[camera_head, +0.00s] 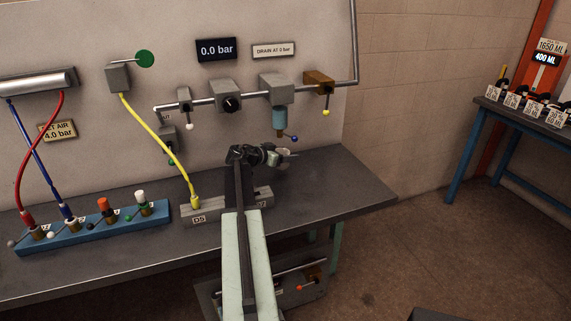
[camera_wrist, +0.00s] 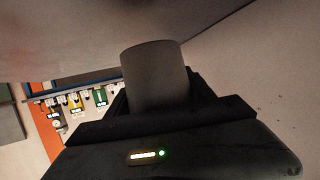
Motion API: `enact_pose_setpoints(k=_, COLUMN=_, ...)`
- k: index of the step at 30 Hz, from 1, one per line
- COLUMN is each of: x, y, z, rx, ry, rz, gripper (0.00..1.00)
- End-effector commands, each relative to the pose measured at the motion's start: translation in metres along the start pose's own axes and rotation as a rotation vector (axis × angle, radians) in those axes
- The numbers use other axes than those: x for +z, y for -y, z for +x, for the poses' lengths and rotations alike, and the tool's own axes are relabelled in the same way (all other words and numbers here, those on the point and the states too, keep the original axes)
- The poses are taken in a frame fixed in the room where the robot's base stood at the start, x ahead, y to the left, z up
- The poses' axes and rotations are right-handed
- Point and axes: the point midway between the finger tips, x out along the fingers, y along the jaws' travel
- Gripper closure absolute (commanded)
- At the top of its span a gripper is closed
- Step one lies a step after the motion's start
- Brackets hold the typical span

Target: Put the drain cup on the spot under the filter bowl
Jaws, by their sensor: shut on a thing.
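The drain cup (camera_head: 284,157) is a small pale grey cup, held by my gripper (camera_head: 274,157) above the bench top. In the wrist view the cup (camera_wrist: 155,72) is a plain grey cylinder between the dark jaws, which are shut on it. The filter bowl (camera_head: 278,122) is blue-teal and hangs under a grey filter body (camera_head: 276,90) on the wall pipe. The cup is below the bowl in the picture, slightly to its right; how far out from the wall it is cannot be told. I cannot make out the spot under the bowl.
A blue-handled drain lever (camera_head: 293,138) sticks out right of the bowl. A grey block (camera_head: 200,211) with a yellow hose stands beside my arm. A blue hose manifold (camera_head: 95,228) lies left. The bench (camera_head: 340,192) is clear on the right. A gauge reads 0.0 bar.

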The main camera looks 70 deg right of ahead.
Motion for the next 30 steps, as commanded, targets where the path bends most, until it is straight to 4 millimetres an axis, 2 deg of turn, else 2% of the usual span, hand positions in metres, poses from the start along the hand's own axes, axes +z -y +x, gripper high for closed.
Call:
enact_pose_setpoints(k=1, x=0.016, y=-0.002, z=0.008, rx=0.003, ry=0.0, rz=0.001, gripper=0.79)
enact_pose_setpoints(k=4, x=0.029, y=-0.004, z=0.017, rx=0.008, ry=0.0, rz=0.003, gripper=0.79)
enact_pose_setpoints(k=11, x=0.024, y=-0.004, z=0.019, rx=0.011, ry=0.0, rz=0.004, gripper=0.79)
enact_pose_setpoints(k=16, x=0.028, y=-0.005, z=0.022, rx=0.013, ry=0.0, rz=0.005, gripper=0.79)
enact_pose_setpoints(k=17, x=0.026, y=-0.005, z=0.021, rx=0.013, ry=0.0, rz=0.005, gripper=0.3)
enact_pose_setpoints(k=18, x=0.026, y=-0.006, z=0.021, rx=0.013, ry=0.0, rz=0.005, gripper=0.19)
enact_pose_setpoints(k=19, x=0.026, y=-0.006, z=0.021, rx=0.013, ry=0.0, rz=0.005, gripper=0.17)
enact_pose_setpoints(k=30, x=0.02, y=-0.006, z=0.018, rx=0.014, ry=0.0, rz=0.005, gripper=0.17)
